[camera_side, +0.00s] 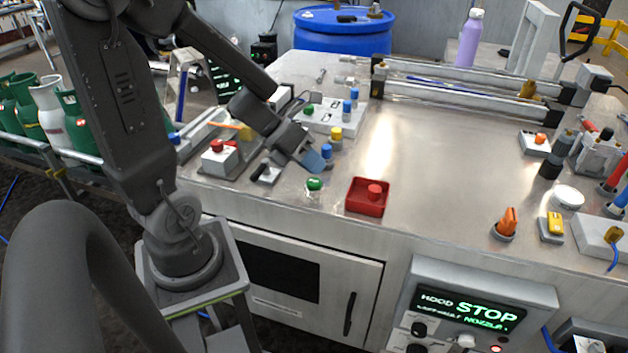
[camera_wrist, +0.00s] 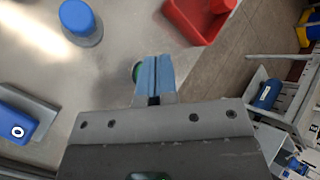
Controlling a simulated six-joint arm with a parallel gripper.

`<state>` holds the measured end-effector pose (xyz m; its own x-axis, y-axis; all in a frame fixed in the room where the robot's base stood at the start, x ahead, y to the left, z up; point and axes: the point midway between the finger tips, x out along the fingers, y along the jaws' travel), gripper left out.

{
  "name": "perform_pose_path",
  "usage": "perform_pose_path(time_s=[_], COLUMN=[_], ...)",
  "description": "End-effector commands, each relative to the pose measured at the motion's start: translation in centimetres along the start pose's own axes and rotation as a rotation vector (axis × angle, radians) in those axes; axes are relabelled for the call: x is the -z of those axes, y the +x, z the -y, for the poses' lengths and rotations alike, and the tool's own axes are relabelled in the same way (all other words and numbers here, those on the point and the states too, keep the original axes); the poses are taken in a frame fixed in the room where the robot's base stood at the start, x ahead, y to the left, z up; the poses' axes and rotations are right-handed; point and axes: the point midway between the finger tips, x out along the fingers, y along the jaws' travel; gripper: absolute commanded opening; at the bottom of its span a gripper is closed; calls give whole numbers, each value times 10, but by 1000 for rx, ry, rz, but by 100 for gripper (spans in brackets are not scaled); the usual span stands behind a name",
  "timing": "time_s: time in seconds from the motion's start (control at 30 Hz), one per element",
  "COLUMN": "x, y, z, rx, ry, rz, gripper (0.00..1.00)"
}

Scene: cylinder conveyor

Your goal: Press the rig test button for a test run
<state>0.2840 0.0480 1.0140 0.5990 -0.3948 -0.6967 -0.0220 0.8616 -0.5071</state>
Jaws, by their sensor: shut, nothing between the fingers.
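A round green button (camera_side: 314,184) sits on the steel table near its front edge, left of a red tray. No label reads on it, so I cannot tell whether it is the rig test button. My gripper (camera_side: 315,162) is just above and slightly behind it, pointing down, with its blue fingers shut and empty. In the wrist view the shut blue fingers (camera_wrist: 155,72) cover most of the green button (camera_wrist: 136,71); only its left edge shows. A gap seems to show between fingertips and button in the side view, but contact is hard to judge.
The red tray (camera_side: 354,197) holds a red knob (camera_side: 375,192). A blue-capped post (camera_wrist: 80,20) stands close by, with a blue switch (camera_wrist: 16,126) at left in the wrist view. A red button on a white box (camera_side: 217,147) stands left. The table's middle is clear.

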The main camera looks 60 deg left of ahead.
Motion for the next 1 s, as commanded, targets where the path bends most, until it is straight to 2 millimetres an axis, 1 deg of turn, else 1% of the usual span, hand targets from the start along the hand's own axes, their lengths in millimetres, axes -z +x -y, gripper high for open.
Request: perform_pose_path(time_s=[0.73, 1.0], x=[0, 4], y=[0, 5], z=[0, -4], rx=[0, 0], ry=[0, -2], rz=[0, -1], gripper=[0, 0])
